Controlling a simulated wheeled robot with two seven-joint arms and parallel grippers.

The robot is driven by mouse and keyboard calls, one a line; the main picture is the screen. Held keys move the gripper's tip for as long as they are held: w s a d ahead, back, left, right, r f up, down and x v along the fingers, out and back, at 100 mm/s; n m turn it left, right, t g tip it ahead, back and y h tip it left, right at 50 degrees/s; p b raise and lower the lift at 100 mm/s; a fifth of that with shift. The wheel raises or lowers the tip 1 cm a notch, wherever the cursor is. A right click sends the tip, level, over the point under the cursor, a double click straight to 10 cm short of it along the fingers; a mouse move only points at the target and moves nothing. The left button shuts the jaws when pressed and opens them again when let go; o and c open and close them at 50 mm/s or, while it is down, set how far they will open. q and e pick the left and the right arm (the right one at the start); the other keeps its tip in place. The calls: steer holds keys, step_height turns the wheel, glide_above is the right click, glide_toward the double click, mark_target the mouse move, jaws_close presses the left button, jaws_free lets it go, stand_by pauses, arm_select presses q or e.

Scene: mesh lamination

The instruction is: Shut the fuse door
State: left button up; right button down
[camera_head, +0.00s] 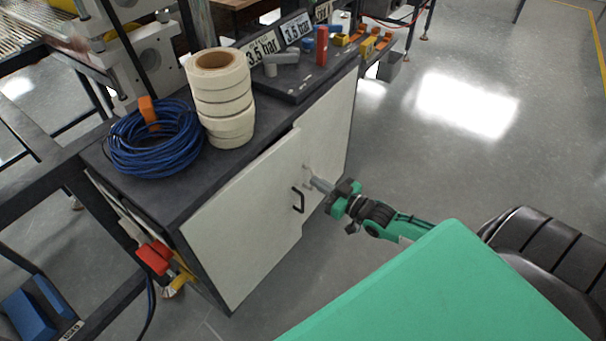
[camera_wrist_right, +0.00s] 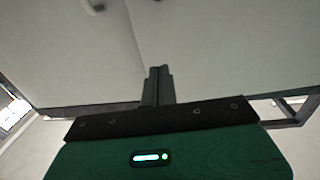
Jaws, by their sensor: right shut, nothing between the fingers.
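A dark-topped cabinet has two white door panels in the head view. The left door (camera_head: 235,220) has a black handle (camera_head: 298,200) near its right edge. A dark gap shows along its top, and it seems to stand slightly proud of the right door (camera_head: 335,125). I cannot tell which one is the fuse door. My right gripper (camera_head: 316,184) is shut and empty, its tips close to the right door, just right of the black handle. In the right wrist view the shut fingers (camera_wrist_right: 158,72) face the white panels near their seam; contact is unclear. My left gripper is not in view.
On the cabinet top stand a stack of tape rolls (camera_head: 226,105), a blue cable coil (camera_head: 155,145) and a dark plate (camera_head: 290,80) with small parts. A red part (camera_head: 154,257) hangs at the cabinet's left end. The floor (camera_head: 440,150) to the right is clear.

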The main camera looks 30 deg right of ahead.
mark_target(295, 167)
steer(key=x, duration=0.4)
steer(key=shift+x, duration=1)
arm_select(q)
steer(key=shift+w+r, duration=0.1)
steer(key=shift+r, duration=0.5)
arm_select(e)
steer(key=shift+w, duration=0.2)
steer(key=shift+b+x, duration=0.6)
steer(key=shift+x, duration=0.85)
steer(key=shift+d+r, duration=0.1)
steer(key=shift+r, duration=0.05)
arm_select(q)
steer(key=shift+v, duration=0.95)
arm_select(e)
steer(key=shift+r, duration=0.1)
